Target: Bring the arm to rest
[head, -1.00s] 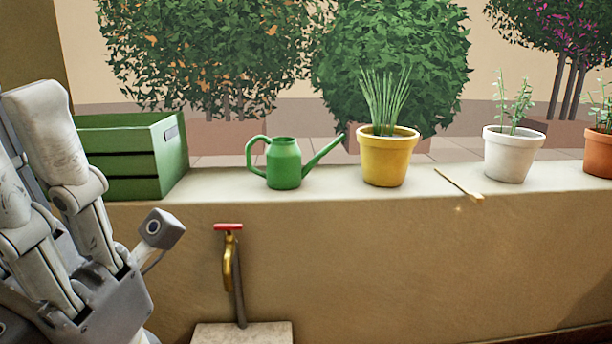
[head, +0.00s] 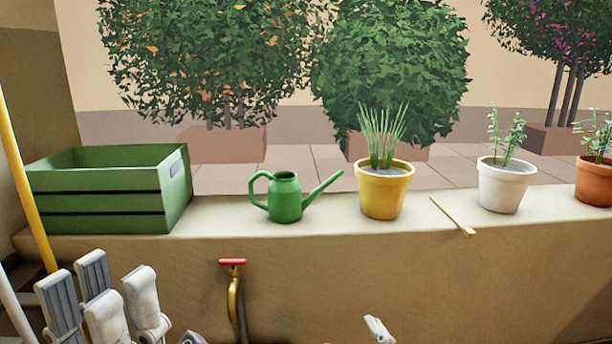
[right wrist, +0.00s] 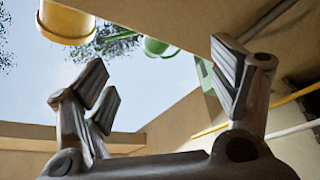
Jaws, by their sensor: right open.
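My left gripper (head: 102,297) is at the bottom left in the head view, below the green crate and in front of the ledge wall. Its grey and white fingers point up, stand apart and hold nothing I can see. A pale tip of my right gripper (head: 378,328) shows at the bottom edge, right of the tap. In the right wrist view the right gripper (right wrist: 168,80) has its fingers spread wide with nothing between them. It looks upward from below the ledge. The arms are mostly out of the head view.
On the ledge (head: 330,217) stand a green crate (head: 95,210), green watering can (head: 285,198), yellow pot (head: 384,193), white pot (head: 505,187) and orange pot (head: 594,181). A thin stick (head: 452,216) lies there. A red-handled tap (head: 233,285) juts below. A yellow pole (head: 24,180) leans left.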

